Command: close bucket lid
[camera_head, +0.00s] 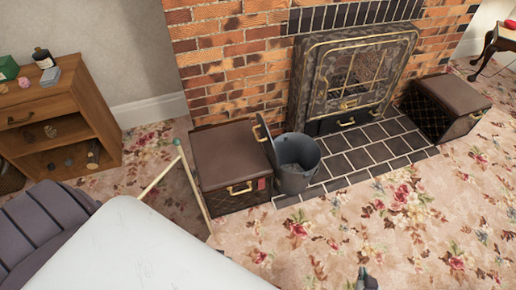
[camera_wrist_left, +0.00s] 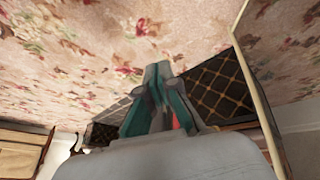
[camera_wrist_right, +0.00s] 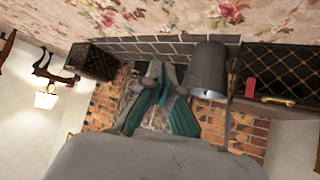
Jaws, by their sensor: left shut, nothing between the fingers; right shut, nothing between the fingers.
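The grey metal bucket (camera_head: 297,166) stands upright on the hearth's left end, its mouth uncovered. Its lid (camera_head: 266,143) stands raised on the left rim, with a brass-coloured handle at the top. The bucket also shows in the right wrist view (camera_wrist_right: 207,72), upside down. My right gripper (camera_head: 364,273) peeks in at the bottom edge of the head view, in front of and right of the bucket, apart from it. In the right wrist view its fingers (camera_wrist_right: 157,72) are together and empty. My left gripper (camera_wrist_left: 158,70) is shut and empty in the left wrist view; my pale arm hides it in the head view.
A brown-topped box (camera_head: 225,155) stands left of the bucket, close beside it. The brick fireplace (camera_head: 345,75) is behind. Another box (camera_head: 453,95) stands right of the hearth. A thin wooden stick (camera_head: 193,185) stands left. The flowered carpet (camera_head: 420,215) in front is clear.

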